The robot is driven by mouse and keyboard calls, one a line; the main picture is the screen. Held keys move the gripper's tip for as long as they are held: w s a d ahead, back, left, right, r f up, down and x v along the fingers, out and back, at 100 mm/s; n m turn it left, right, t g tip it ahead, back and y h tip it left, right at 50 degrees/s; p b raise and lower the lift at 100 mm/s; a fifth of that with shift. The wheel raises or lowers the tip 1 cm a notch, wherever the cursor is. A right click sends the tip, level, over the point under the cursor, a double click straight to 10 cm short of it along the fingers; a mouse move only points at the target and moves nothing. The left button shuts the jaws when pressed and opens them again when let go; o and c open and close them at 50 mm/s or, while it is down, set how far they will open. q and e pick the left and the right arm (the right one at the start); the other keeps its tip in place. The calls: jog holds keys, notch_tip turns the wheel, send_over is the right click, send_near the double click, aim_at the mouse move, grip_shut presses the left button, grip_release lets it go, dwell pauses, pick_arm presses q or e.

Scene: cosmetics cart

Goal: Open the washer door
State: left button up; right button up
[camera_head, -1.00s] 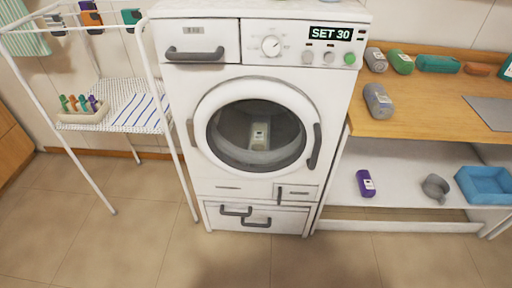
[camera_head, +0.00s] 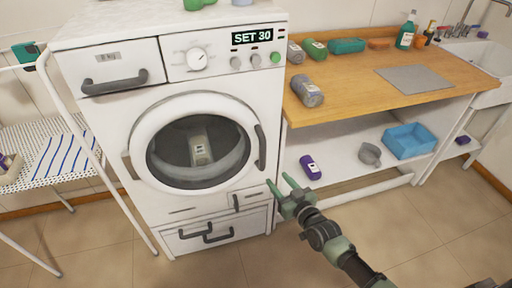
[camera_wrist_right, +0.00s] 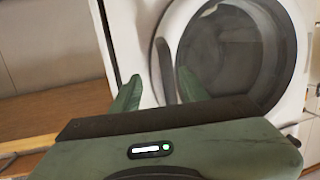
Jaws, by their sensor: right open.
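The white washer (camera_head: 115,121) stands in the middle left of the head view. Its round door (camera_head: 138,115) is closed, with a light bottle visible behind the glass. The dark vertical door handle (camera_head: 261,147) is on the door's right side. My right gripper (camera_head: 280,187) is open and empty, below and slightly right of the handle. In the right wrist view the green fingers (camera_wrist_right: 157,90) are spread, and the handle (camera_wrist_right: 164,70) appears between them, ahead; I cannot tell if they touch it. My left gripper is not in view.
The shelf below holds a purple bottle (camera_head: 310,167), a grey cup (camera_head: 369,154) and a blue bin (camera_head: 409,141). A white rack (camera_head: 70,110) stands left.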

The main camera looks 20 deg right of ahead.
jog(key=t, duration=0.2)
send_near(265, 151)
jog(key=w, duration=0.4)
jog(key=shift+y, duration=0.3)
jog(key=x, duration=0.7)
jog(key=shift+a, duration=0.35)
grip_shut()
